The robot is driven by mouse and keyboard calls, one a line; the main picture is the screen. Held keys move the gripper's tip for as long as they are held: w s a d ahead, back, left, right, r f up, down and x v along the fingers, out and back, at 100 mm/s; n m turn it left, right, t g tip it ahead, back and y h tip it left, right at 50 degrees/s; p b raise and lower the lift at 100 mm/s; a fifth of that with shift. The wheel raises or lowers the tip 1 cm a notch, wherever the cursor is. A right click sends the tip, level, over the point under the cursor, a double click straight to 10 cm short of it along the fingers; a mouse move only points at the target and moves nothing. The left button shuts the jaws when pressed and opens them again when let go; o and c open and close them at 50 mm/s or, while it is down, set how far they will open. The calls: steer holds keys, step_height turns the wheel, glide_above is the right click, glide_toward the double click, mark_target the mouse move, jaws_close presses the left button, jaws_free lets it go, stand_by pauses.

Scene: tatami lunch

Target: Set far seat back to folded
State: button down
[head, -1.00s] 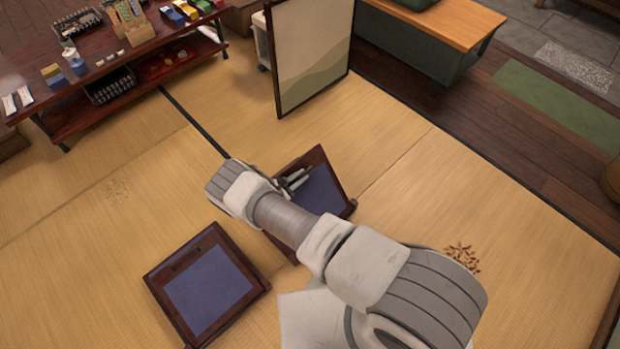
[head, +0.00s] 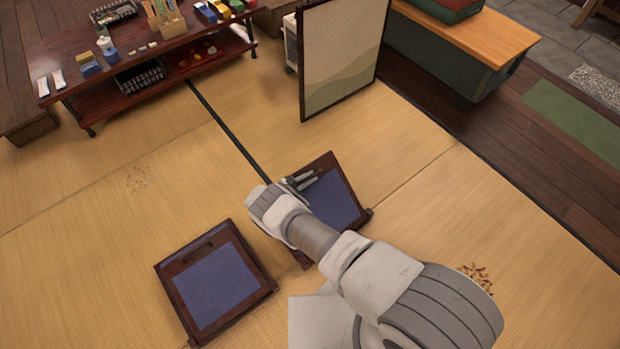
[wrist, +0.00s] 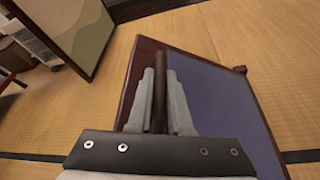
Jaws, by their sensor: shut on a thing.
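The far seat back (head: 334,201) is a dark wood frame with a blue panel, standing tilted above the tatami. Its blue face also shows in the wrist view (wrist: 222,90). My gripper (head: 304,181) is at its upper left part. In the wrist view my gripper (wrist: 159,80) is shut on a dark brown bar of the seat back, with one pale finger on each side. My wrist and arm hide the lower left of the seat back. A second, similar seat back (head: 216,284) is nearer, at the lower left, apart from my gripper.
A framed screen panel (head: 340,55) stands behind the far seat. A low dark table (head: 130,62) with small goods is at the back left. A green bench with a wooden top (head: 470,40) is at the back right. Tatami (head: 110,230) is clear on the left.

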stand_by(0.3)
steer(key=c, duration=0.8)
jaws_free()
steer(key=shift+c, duration=0.2)
steer(key=p+v, duration=0.3)
steer(key=v, duration=1.4)
steer(key=shift+s+p, duration=0.2)
steer(key=shift+p, duration=0.2)
steer(key=shift+a, duration=0.15)
